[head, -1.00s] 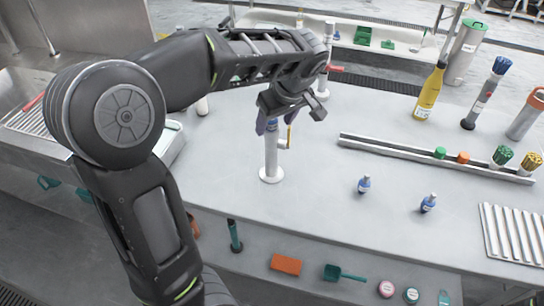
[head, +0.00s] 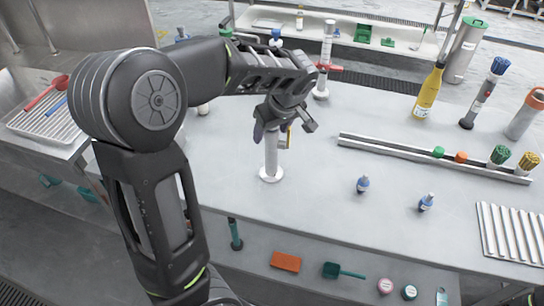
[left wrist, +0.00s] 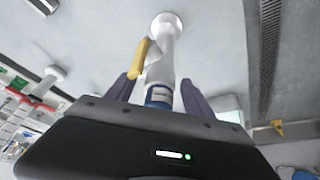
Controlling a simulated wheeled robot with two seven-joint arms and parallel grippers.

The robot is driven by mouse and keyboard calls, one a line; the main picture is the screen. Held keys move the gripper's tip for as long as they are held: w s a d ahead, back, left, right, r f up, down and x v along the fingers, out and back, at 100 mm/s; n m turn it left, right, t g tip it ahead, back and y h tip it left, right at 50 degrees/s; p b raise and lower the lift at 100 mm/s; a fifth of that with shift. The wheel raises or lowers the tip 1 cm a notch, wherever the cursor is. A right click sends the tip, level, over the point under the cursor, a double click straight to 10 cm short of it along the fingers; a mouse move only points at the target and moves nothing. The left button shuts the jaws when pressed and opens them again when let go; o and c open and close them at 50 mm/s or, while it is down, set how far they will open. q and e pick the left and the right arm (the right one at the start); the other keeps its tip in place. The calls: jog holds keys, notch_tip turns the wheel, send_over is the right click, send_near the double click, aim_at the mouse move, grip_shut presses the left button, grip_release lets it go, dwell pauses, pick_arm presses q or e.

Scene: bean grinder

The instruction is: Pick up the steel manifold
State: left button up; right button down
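A pale, upright post with a round base flange (head: 271,160) stands on the grey bench, with a yellow lever at its upper right; I take it to be the steel manifold. In the left wrist view the post (left wrist: 163,62) shows its yellow lever and a blue band near its top. My left gripper (head: 272,133) is above it, pointing down, with its fingers on either side of the post's top. In the left wrist view my left gripper (left wrist: 160,92) is open, with gaps visible between the fingers and the post. My right gripper is not in view.
A similar post with a red lever (head: 323,75) stands behind. A long metal rail (head: 400,153), small blue bottles (head: 363,185) and a yellow bottle (head: 430,92) are to the right. A sink drainer (head: 45,125) is at left. The bench right of the post is mostly clear.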

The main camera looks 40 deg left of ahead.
pick_arm(q)
grip_shut()
dwell(0.5)
dwell(0.7)
